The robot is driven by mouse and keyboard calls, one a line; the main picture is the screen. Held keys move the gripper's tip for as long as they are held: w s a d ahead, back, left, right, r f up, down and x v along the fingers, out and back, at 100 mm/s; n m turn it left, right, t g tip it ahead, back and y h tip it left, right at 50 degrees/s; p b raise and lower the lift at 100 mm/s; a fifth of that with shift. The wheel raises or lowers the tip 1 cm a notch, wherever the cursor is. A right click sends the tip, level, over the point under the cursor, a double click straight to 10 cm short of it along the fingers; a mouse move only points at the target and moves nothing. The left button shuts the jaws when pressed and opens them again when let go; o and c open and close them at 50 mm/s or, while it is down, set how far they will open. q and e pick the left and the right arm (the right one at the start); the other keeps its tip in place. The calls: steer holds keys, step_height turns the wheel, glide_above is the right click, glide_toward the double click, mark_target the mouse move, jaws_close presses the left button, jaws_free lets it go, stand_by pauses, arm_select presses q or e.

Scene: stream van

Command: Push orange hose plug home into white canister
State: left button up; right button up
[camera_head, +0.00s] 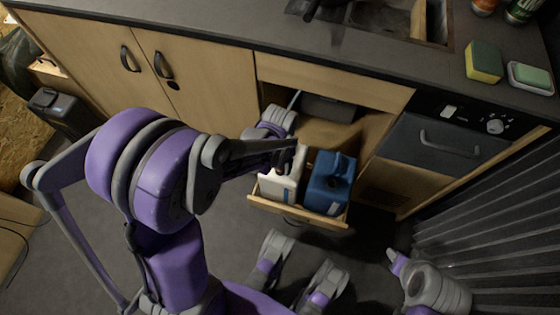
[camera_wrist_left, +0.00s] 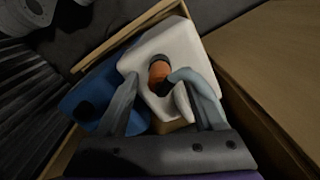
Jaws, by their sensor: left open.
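The white canister (camera_head: 279,187) stands in the pulled-out drawer (camera_head: 320,217); its top fills the upper middle of the left wrist view (camera_wrist_left: 185,42). The orange hose plug (camera_wrist_left: 159,72) sits at the canister's top; I cannot tell how deep it is seated. In the head view my arm hides the plug. My left gripper (camera_wrist_left: 153,82) is open over the canister, with one finger on each side of the plug. The right finger's tip appears very close to the plug; contact is unclear.
A blue canister (camera_head: 328,184) stands right beside the white one in the drawer. The open cabinet bay (camera_head: 345,130) lies behind, under the worktop (camera_head: 230,22). A sponge (camera_head: 484,61) lies on the worktop. A ribbed dark panel (camera_head: 490,245) stands at the right.

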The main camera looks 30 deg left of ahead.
arm_select(q)
step_height(320, 180, up, 11)
steer(key=p, duration=0.3)
steer(key=shift+f, duration=0.1)
stand_by(0.4)
